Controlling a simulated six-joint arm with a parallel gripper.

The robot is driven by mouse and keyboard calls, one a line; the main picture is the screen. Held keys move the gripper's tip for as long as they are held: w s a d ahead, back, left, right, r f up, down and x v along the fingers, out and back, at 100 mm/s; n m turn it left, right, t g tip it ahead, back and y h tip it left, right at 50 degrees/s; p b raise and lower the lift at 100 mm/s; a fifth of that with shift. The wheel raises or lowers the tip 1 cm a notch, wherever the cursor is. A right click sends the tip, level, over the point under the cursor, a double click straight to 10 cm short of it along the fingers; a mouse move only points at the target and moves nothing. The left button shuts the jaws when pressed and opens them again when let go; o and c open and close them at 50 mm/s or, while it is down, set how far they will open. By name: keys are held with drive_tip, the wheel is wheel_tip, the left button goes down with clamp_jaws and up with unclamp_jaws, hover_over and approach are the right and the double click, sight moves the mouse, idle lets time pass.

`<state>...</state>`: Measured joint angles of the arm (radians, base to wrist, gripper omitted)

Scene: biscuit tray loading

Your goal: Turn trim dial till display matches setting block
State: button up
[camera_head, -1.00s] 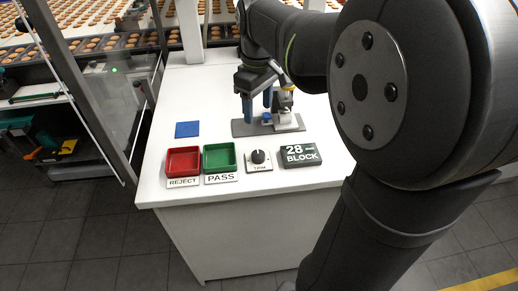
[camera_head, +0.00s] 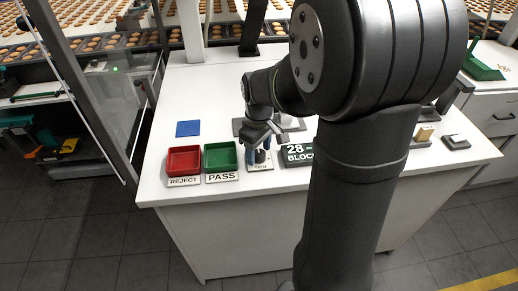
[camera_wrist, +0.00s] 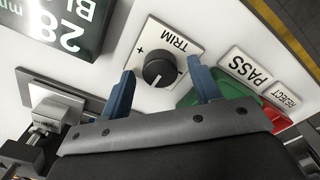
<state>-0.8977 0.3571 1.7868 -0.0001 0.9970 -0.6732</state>
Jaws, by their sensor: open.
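The black trim dial (camera_wrist: 159,68) sits on a white plate marked TRIM, + and −, seen in the wrist view. My gripper (camera_wrist: 160,88) is open, its two blue fingers on either side of the dial, with gaps to it. In the head view my gripper (camera_head: 260,161) is over the dial's plate (camera_head: 259,168) and hides the dial. The setting block (camera_head: 297,152) is dark green with white "28" and "BLOCK"; my arm covers its right part. It also shows upside down in the wrist view (camera_wrist: 68,28), reading 28 mm. I cannot make out a display reading.
A red REJECT tray (camera_head: 184,148) and a green PASS tray (camera_head: 220,144) stand left of the dial. A blue square (camera_head: 188,128) lies behind them. A grey plate with a fixture (camera_wrist: 58,98) is near my gripper. My arm covers the counter's middle right.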

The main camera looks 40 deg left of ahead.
drive_tip(key=c, duration=1)
drive_tip(key=shift+m, duration=0.3)
drive_tip(key=m, duration=0.3)
drive_tip(key=shift+m, duration=2)
drive_tip(key=o, duration=1)
